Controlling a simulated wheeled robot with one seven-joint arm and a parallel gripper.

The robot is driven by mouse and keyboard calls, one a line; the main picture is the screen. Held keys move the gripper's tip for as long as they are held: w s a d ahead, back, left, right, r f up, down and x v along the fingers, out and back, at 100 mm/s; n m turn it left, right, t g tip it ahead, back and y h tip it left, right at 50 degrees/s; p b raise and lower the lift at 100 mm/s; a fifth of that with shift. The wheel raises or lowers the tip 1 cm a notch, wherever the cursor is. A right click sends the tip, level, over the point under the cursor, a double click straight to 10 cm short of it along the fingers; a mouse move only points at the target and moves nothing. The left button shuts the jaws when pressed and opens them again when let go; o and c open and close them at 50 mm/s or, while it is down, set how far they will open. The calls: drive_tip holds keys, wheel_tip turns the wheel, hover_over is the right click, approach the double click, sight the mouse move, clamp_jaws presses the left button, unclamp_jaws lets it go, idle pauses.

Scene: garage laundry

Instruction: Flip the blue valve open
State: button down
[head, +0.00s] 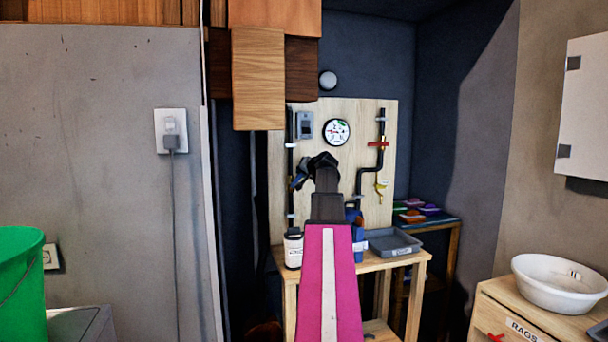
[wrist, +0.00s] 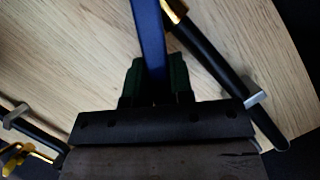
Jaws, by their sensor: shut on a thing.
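The blue valve's lever (wrist: 149,35) runs down from the top of the wrist view, between the two dark green fingers of my gripper (wrist: 155,85). My gripper is shut on this lever. A black pipe (wrist: 215,62) with a brass-coloured fitting (wrist: 175,12) passes just right of the lever, apart from the fingers. In the head view, my gripper (head: 302,178) is at the left part of the wooden valve board (head: 350,113), and a bit of blue shows there. My arm and wrist hide most of the valve.
The board also carries a round gauge (head: 336,132), a red valve (head: 378,144) and a yellow valve (head: 381,187). Below are a white canister (head: 293,248) and a grey tray (head: 392,243) on a wooden table (head: 412,260). Hanging wooden boxes (head: 258,85) are at upper left.

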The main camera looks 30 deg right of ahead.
idle(0.4)
drive_tip(key=c, duration=1)
unclamp_jaws()
drive_tip(key=shift+s, duration=0.1)
drive_tip(key=v, duration=1)
drive_tip(key=shift+s, duration=0.3)
drive_tip(key=shift+r, duration=0.1)
